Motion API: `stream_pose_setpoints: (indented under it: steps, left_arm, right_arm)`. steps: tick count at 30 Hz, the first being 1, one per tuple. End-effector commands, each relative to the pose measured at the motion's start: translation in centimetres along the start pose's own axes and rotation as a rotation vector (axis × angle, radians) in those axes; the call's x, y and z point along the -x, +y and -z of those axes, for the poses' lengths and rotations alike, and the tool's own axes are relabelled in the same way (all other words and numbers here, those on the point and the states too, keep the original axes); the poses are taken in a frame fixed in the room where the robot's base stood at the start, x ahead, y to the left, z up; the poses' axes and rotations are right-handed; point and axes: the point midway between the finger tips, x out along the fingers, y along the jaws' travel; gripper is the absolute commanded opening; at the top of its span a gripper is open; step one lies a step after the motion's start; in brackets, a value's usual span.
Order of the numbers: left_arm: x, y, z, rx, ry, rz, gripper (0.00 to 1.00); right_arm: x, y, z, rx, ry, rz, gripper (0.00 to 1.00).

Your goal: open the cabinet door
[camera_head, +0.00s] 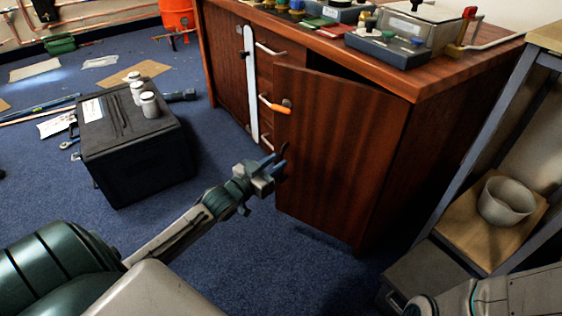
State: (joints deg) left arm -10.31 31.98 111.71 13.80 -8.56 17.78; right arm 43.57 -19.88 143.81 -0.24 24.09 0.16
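The cabinet (440,150) is dark reddish wood with a worktop. Its right-hand door (335,150) stands partly open, with a dark gap along its top edge. An orange handle (273,104) shows near the door's upper left edge. My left gripper (278,167) is at the door's left edge, below the orange handle. Its fingers look spread apart, with the tips beside or against the door edge; I cannot tell if they touch. Nothing shows between them. My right arm (500,298) shows at the bottom right corner, and its gripper is out of view.
A black case (130,150) with white jars (149,104) stands on the blue carpet at left. A metal-framed shelf (490,150) with a pale bowl (507,201) stands close at right. Boxes (390,45) crowd the worktop. The carpet before the door is clear.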

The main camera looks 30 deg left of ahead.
Motion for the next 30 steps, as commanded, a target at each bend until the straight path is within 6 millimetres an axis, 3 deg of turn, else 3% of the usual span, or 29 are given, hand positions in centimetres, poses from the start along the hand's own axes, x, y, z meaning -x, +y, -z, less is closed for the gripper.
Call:
stream_pose_setpoints:
  steps: [2, 9, 20, 21, 25, 30]
  left_arm:
    - [-0.3, 0.0, -0.3, -0.001, 0.001, -0.001, 0.26]
    - [-2.4, 0.0, -0.3, 0.0, 0.001, 0.001, 0.26]
    - [-2.8, 0.0, 0.0, 0.0, -0.001, 0.0, 0.26]
    - [-2.8, 0.0, 0.0, 0.0, -0.001, 0.0, 0.24]
    - [-2.8, 0.0, 0.0, 0.0, -0.001, 0.0, 0.0]
    - [-2.8, 0.0, 0.0, 0.0, -0.001, 0.0, 0.0]
  right_arm:
    - [-0.4, -0.1, 0.5, -0.017, 0.021, -0.011, 0.36]
    - [1.2, 0.3, 1.0, -0.016, -0.009, -0.011, 0.36]
    - [1.2, 0.4, 0.9, -0.016, -0.014, -0.011, 0.36]
    - [1.2, 0.4, 0.9, -0.016, -0.014, -0.011, 0.36]
    - [1.2, 0.4, 0.9, -0.016, -0.014, -0.011, 0.36]
    - [1.2, 0.4, 0.9, -0.016, -0.014, -0.011, 0.36]
